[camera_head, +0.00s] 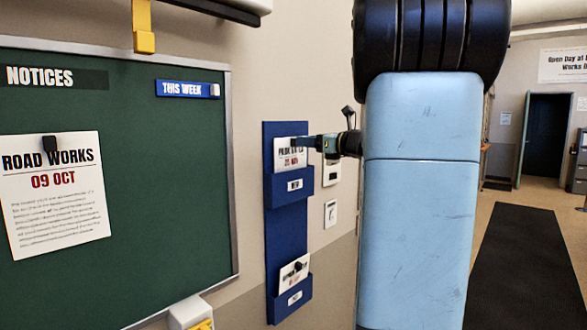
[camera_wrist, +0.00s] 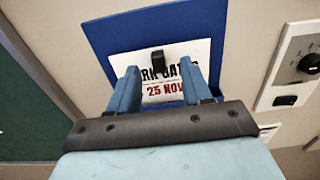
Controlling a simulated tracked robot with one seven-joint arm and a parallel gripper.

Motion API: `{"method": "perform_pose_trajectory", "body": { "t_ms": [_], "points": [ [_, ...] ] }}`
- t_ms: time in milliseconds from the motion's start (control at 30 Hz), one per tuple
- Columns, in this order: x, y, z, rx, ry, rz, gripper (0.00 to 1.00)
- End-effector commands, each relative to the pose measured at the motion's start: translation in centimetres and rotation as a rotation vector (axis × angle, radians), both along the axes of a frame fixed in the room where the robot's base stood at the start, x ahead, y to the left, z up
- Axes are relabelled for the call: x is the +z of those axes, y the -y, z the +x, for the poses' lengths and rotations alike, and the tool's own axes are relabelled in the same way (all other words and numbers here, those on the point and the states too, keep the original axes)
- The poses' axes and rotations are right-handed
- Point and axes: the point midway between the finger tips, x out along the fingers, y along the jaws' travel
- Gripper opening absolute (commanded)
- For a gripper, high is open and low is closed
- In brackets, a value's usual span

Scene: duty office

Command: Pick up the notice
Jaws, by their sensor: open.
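A white notice (camera_head: 286,160) with black and red print stands in the upper pocket of a blue wall rack (camera_head: 279,228). In the wrist view the notice (camera_wrist: 162,92) reads "25 NOV" in red, with part of a black line above it. A black clip (camera_wrist: 158,61) sits at its upper middle. My gripper (camera_head: 301,142) is in front of the notice's top right part. In the wrist view my gripper (camera_wrist: 158,77) is open, one blue finger on each side of the clip. I cannot tell whether the fingers touch the notice.
Another notice, "ROAD WORKS 09 OCT" (camera_head: 55,200), hangs by a black clip on the green board (camera_head: 170,200) at left. A white card (camera_head: 294,272) is in the rack's lower pocket (camera_head: 292,299). A dial panel (camera_wrist: 295,65) is on the wall to the right.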

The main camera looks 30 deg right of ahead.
Motion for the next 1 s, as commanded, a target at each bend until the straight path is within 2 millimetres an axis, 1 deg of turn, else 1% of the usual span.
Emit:
{"method": "perform_pose_trajectory", "body": {
  "t_ms": [200, 300, 400, 600, 667, 1000],
  "points": [
    [-0.5, -1.2, 2.8, 0.002, 0.0, 0.0, 0.49],
    [-0.5, -1.5, 3.6, 0.001, 0.0, 0.0, 0.49],
    [-0.5, -1.6, 4.0, 0.0, 0.0, 0.0, 0.49],
    [-0.5, -1.7, 4.0, 0.001, 0.0, 0.0, 0.49],
    [-0.5, -1.7, 4.0, 0.001, 0.0, 0.0, 0.44],
    [-0.5, -1.7, 4.0, 0.001, 0.0, 0.0, 0.12]
  ]
}}
